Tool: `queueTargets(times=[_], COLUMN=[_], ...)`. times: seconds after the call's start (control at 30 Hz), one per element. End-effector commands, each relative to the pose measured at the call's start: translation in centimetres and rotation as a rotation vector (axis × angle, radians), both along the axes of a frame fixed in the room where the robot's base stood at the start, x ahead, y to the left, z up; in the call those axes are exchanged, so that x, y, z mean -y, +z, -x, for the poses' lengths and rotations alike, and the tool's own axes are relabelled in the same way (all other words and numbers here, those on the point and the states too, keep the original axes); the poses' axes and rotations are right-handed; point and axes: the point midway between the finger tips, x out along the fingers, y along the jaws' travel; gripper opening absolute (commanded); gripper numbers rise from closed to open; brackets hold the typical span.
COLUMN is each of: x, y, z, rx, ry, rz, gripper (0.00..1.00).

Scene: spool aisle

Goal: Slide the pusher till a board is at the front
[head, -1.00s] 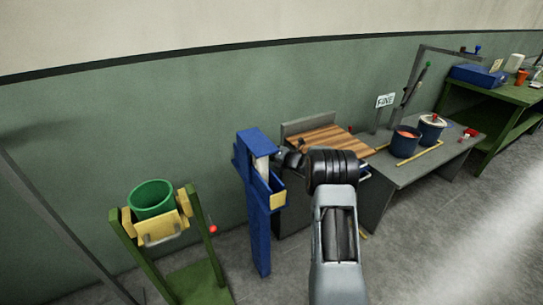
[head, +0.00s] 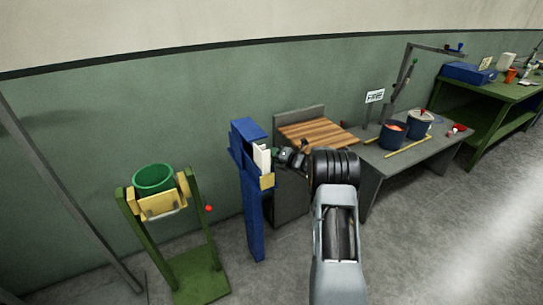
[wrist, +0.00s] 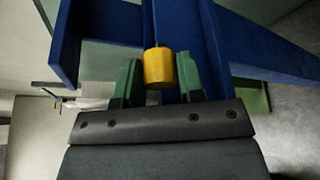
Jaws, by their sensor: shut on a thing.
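The blue stand (head: 252,205) is an upright post with a blue channel on top. A white board (head: 262,158) shows upright in the channel, near its right end. A yellow plate (head: 267,181) is on the channel's front, below the board. My gripper (wrist: 160,80) has green fingers and is shut on a yellow knob (wrist: 158,68), seemingly the pusher's handle, beside the blue channel. In the head view my gripper (head: 278,155) is just right of the white board; the knob is hidden there.
A green bucket (head: 154,179) hangs in a green frame at left. Open floor lies at front right.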

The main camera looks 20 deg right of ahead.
Motion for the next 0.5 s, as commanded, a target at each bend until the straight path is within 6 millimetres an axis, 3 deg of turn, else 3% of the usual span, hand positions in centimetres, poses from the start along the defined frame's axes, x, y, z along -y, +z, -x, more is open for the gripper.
queueTargets(times=[0.27,0.3,0.5], x=[-0.6,-0.7,-1.1], y=[0.1,0.2,0.2], z=[-0.2,-0.3,-0.4], rx=[0.002,0.002,0.003], ry=[0.006,0.006,0.014], rz=[0.002,0.002,0.002], gripper=[0.0,0.39,0.58])
